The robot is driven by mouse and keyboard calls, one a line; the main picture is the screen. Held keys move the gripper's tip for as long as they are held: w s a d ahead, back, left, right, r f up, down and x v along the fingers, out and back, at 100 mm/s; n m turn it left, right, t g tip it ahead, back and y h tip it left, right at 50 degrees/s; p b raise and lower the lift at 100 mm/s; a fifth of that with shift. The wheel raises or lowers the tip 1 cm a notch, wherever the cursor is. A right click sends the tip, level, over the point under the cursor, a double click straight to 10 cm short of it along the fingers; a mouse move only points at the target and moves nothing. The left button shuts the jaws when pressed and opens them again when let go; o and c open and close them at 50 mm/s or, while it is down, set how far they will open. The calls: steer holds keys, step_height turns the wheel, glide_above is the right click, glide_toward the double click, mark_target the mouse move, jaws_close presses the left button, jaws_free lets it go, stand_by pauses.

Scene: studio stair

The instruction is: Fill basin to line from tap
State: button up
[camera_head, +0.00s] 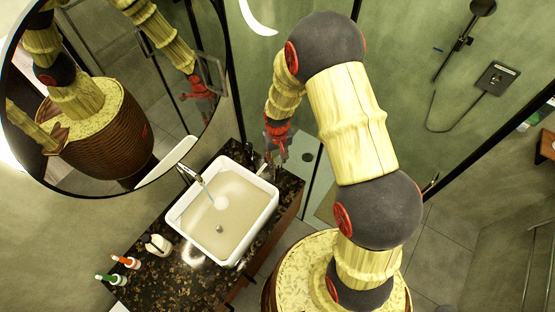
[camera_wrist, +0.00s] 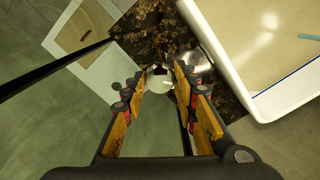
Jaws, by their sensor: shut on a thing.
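The white basin (camera_head: 178,222) sits on the dark speckled counter, and its edge also shows in the wrist view (camera_wrist: 262,108). The metal tap (camera_head: 190,173) stands at its back left, and a thin bluish stream (camera_head: 209,193) falls from it into the basin. The drain shows through the bottom. In the wrist view, a thin blue line (camera_wrist: 287,82) runs inside the basin wall. My gripper (camera_head: 267,165) is at the counter's back corner, right of the basin. In the wrist view, its fingers (camera_wrist: 160,88) are shut on a round shiny metal knob (camera_wrist: 159,80).
A soap dispenser (camera_head: 158,245) and two small bottles, orange-capped (camera_head: 126,262) and green-capped (camera_head: 110,279), stand on the counter's front left. A round mirror (camera_head: 110,175) hangs at left. A dark-framed glass partition (camera_head: 235,95) rises behind my gripper.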

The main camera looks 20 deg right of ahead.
mark_target(277, 161)
steer(key=shift+m, duration=0.4)
steer(key=o, duration=1)
steer(key=shift+o, duration=0.7)
steer(key=shift+r, duration=0.1)
step_height(277, 161, up, 12)
